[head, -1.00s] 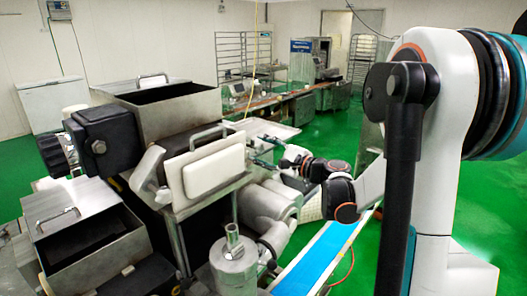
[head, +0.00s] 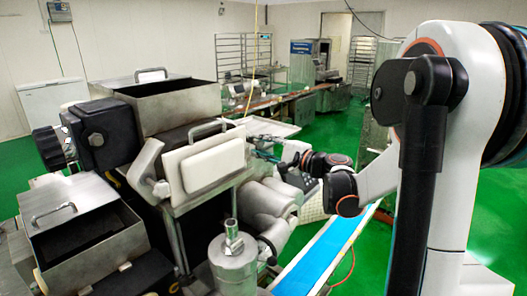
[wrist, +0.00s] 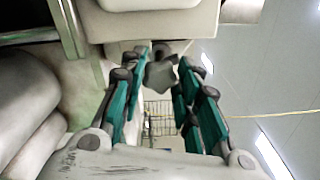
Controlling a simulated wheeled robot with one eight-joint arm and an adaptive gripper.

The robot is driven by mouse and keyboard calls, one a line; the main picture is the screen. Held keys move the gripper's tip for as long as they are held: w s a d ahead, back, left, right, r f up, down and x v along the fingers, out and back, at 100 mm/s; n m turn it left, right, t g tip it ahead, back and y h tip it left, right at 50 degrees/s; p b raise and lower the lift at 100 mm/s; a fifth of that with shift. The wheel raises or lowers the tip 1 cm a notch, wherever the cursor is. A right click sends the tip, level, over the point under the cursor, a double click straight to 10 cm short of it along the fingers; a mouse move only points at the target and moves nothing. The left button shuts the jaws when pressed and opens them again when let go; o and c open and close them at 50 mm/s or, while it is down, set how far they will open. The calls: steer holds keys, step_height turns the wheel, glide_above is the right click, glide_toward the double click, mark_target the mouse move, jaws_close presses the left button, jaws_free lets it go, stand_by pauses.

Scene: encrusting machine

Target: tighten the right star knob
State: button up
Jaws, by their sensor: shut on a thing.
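The right star knob (wrist: 161,74) is a small grey lobed knob below the pale machine housing in the wrist view. My gripper (wrist: 164,62) has its teal-and-grey fingers on either side of the knob and is shut on it. In the head view my gripper (head: 262,148) is at the right side of the machine, beside the white panel (head: 212,165) with a handle. The knob is too small and too covered by the fingers to make out there.
An open steel hopper (head: 165,105) tops the machine, with another open steel box (head: 85,235) at front left. A blue conveyor belt (head: 325,255) runs below my forearm. Green floor is free to the right; racks and benches stand at the back.

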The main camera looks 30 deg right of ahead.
steer(key=n+b, duration=0.3)
steer(key=n, duration=0.3)
steer(key=shift+f+n, duration=0.15)
steer(key=shift+n, duration=0.15)
steer(key=n+b, duration=0.2)
steer(key=n, duration=0.4)
steer(key=shift+n, duration=0.3)
steer(key=o, duration=1.1)
steer(key=shift+c, duration=0.2)
steer(key=v, duration=1.2)
